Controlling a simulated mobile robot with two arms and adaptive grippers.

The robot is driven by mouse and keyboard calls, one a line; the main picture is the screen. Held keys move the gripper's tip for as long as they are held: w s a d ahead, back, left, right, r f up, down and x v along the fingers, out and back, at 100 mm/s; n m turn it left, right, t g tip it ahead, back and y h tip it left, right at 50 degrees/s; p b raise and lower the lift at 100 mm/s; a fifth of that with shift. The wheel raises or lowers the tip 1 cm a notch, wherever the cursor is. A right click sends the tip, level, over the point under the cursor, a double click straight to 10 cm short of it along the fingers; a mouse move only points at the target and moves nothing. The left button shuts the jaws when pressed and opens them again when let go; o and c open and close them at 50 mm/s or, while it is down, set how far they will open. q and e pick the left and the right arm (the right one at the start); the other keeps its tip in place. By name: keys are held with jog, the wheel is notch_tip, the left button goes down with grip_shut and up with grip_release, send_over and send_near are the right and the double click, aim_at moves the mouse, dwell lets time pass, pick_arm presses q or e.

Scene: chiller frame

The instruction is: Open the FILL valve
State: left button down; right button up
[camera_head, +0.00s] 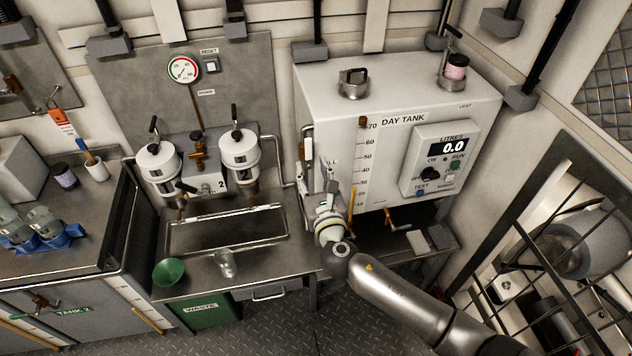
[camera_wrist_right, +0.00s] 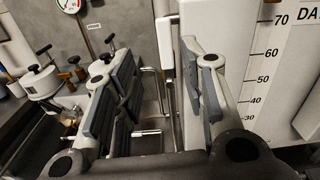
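The white day tank (camera_head: 385,85) stands at the back, with a level scale and a LITRES panel reading 0.0. A label beside the scale is mostly covered by my right gripper (camera_head: 319,168); only "LL" shows. My right gripper is at the tank's front left edge, fingers pointing up and away. In the wrist view its two fingers (camera_wrist_right: 158,95) are spread apart. A pale upright bar (camera_wrist_right: 163,42) and a thin pipe show beyond the gap between them; I cannot tell whether the bar is the FILL valve's handle. My left gripper is not in view.
Left of the tank are two white filter housings (camera_head: 239,155), a pressure gauge (camera_head: 183,69) and a sink tray (camera_head: 227,229). A green bowl (camera_head: 169,271) and a glass (camera_head: 226,262) stand on the front ledge. A barred frame (camera_head: 538,215) stands at right.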

jog(key=shift+v, duration=1.55)
jog(key=shift+a, duration=0.1)
jog(key=s+d+f+m+g+h+b, duration=0.1)
jog(key=s+d+f+m+g, duration=0.35)
jog(key=f, duration=0.75)
jog(key=s+d+f+m+g+h+b, duration=0.1)
jog(key=s+d+f+m+h, duration=0.15)
jog(key=d+f+m, duration=0.7)
jog(key=s+d+f+m+g+h+b, duration=0.1)
jog(key=s+f+m+g, duration=0.25)
jog(key=f, duration=1.25)
jog(key=s+d+f+m+g+b, duration=0.1)
jog(key=s+d+f+m+g, duration=0.15)
jog(key=s+f+m, duration=0.45)
jog(key=s+d+f+m+g+b, duration=0.1)
jog(key=s+d+f+m+g, duration=0.2)
jog(key=s+f, duration=0.7)
jog(key=s+d+f+m, duration=0.1)
jog(key=s+m, duration=0.2)
jog(key=s, duration=0.5)
jog(key=s+d+f+m+g, duration=0.1)
jog(key=s+d+f+m, duration=0.1)
jog(key=s, duration=0.5)
jog(key=s+d+f+m+g+b, duration=0.1)
jog(key=s+d+f+m, duration=0.1)
jog(key=s+m, duration=0.3)
jog(key=s, duration=0.3)
jog(key=shift+s, duration=0.3)
